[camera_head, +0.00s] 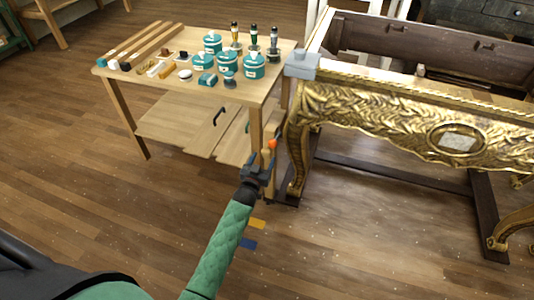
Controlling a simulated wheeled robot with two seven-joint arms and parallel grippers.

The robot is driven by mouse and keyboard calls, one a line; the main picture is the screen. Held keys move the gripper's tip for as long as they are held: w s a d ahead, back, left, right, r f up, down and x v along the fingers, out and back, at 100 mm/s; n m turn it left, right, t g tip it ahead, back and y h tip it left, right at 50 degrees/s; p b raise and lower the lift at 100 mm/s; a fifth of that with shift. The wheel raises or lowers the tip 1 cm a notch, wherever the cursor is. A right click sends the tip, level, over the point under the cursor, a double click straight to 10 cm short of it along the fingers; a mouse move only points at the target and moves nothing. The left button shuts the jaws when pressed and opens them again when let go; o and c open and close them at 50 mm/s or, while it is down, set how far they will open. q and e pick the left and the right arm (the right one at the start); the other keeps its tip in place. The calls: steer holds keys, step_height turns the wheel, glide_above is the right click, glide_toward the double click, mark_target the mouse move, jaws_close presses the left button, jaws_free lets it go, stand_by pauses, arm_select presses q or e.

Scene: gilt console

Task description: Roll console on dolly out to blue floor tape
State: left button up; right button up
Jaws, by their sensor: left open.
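The gilt console (390,115) stands at the right, with an ornate gold front, curved legs and an open top. Beneath it is a low dark frame (485,205), apparently the dolly; its wheels cannot be made out. My left gripper (266,170) is open, in front of the workbench's near right leg and left of the console's front left leg. I cannot tell whether it touches either. My right gripper is out of view.
A wooden workbench (108,75) with teal pots, brushes and wood strips stands left of the console, close to it. A small orange item (272,143) shows just above my gripper. Floor at left and front is clear.

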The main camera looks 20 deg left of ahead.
mark_target(265, 155)
arm_select(q)
steer(key=w, duration=0.4)
steer(key=shift+w+d, duration=0.1)
steer(key=shift+w, duration=0.9)
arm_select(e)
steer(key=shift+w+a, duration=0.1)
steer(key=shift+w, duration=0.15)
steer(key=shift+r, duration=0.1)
